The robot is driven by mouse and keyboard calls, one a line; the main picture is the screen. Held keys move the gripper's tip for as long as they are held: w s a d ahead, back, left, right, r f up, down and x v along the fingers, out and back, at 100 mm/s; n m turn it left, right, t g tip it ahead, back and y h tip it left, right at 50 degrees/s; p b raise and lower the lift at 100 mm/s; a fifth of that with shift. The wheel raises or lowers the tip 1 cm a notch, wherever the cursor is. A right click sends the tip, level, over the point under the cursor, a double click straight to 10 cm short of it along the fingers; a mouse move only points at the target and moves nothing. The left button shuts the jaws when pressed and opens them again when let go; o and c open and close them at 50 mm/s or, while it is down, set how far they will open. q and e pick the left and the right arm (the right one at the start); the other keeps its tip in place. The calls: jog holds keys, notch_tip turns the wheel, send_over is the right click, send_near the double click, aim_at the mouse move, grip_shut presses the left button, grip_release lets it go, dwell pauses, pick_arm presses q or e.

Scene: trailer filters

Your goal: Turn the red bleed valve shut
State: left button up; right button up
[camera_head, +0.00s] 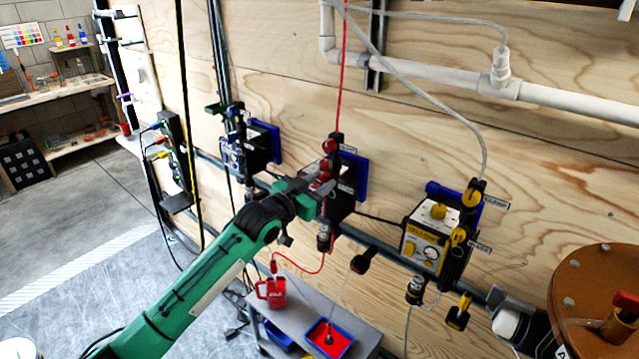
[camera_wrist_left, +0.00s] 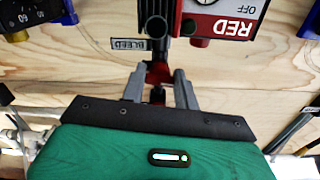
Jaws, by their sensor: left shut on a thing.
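The red bleed valve (camera_wrist_left: 158,73) shows in the wrist view below a dark round fitting, beside the BLEED label (camera_wrist_left: 129,44). My left gripper (camera_wrist_left: 159,80) has its two grey fingers on either side of the valve's red handle and is shut on it. In the head view my left gripper (camera_head: 322,187) reaches the red station from the lower left and hides most of the bleed valve. The handle's exact angle is hard to tell. The red station box (camera_wrist_left: 225,18), marked RED and OFF, is at the upper right in the wrist view. My right gripper is not in view.
Another red knob (camera_head: 329,146) sits just above the gripper. A yellow station (camera_head: 428,240) is to the right, and a dark station (camera_head: 245,150) to the left. Below stands a grey cart (camera_head: 290,300) with a red jug (camera_head: 271,291) and a blue-rimmed tray (camera_head: 347,328).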

pick_arm(q)
jog(key=shift+m, duration=0.7)
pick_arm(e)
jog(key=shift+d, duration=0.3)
pick_arm(q)
jog(key=o, duration=1)
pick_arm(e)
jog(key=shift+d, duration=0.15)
pick_arm(q)
jog(key=shift+s+a, duration=0.1)
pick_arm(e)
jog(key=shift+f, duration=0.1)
pick_arm(q)
jog(key=b+v, duration=0.3)
jog(key=v, duration=1)
jog(key=shift+s+a+b, duration=0.2)
jog(key=shift+s+b, duration=0.05)
jog(key=shift+b, duration=0.1)
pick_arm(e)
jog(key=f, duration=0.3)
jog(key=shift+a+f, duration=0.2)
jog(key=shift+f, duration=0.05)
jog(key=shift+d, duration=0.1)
